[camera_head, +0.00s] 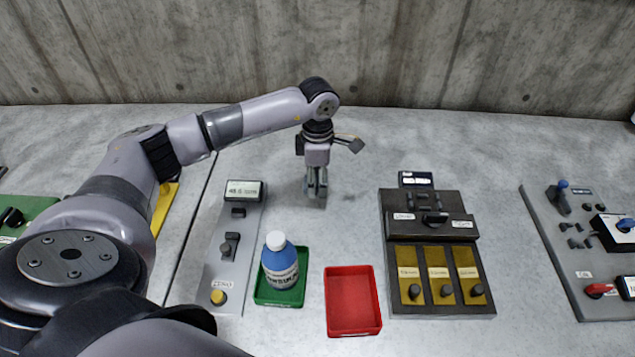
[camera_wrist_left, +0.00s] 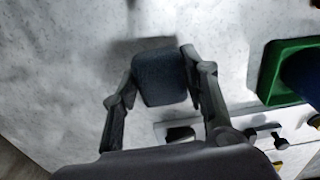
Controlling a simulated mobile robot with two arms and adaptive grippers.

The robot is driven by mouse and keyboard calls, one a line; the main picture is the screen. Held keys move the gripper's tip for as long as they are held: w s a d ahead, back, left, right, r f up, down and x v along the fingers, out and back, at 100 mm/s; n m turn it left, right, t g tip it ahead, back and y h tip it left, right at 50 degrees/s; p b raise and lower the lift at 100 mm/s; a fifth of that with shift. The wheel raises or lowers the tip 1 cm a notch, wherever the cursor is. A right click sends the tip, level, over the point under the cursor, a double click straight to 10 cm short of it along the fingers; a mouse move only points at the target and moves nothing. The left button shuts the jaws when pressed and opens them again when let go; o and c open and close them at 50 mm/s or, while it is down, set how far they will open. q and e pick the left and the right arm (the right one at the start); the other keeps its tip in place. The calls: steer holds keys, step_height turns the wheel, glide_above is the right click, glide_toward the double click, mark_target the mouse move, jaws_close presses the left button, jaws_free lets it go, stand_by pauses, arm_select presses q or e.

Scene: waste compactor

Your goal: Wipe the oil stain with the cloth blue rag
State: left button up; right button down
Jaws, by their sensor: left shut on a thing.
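My left gripper (camera_head: 316,190) hangs fingers-down over the grey tabletop behind the trays in the head view. In the left wrist view the left gripper (camera_wrist_left: 155,80) is shut on the dark blue rag (camera_wrist_left: 160,78), a small block-like piece between its fingers. In the head view the rag is hardly visible at the fingers. A dark patch lies on the table just beyond the rag in the wrist view; I cannot tell whether it is the oil stain or shadow. My right gripper is not in view.
A blue bottle (camera_head: 280,258) with a white cap stands in a green tray (camera_head: 291,297). An empty red tray (camera_head: 352,300) lies beside it. Control panels stand left (camera_head: 240,250) and right (camera_head: 437,230), with another at far right (camera_head: 560,250). A concrete wall (camera_head: 400,50) closes the back.

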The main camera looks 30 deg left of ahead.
arm_select(q)
steer(key=shift+r, duration=0.65)
steer(key=shift+r+p, duration=0.95)
steer(key=shift+r, duration=0.6)
steer(key=shift+a, duration=0.1)
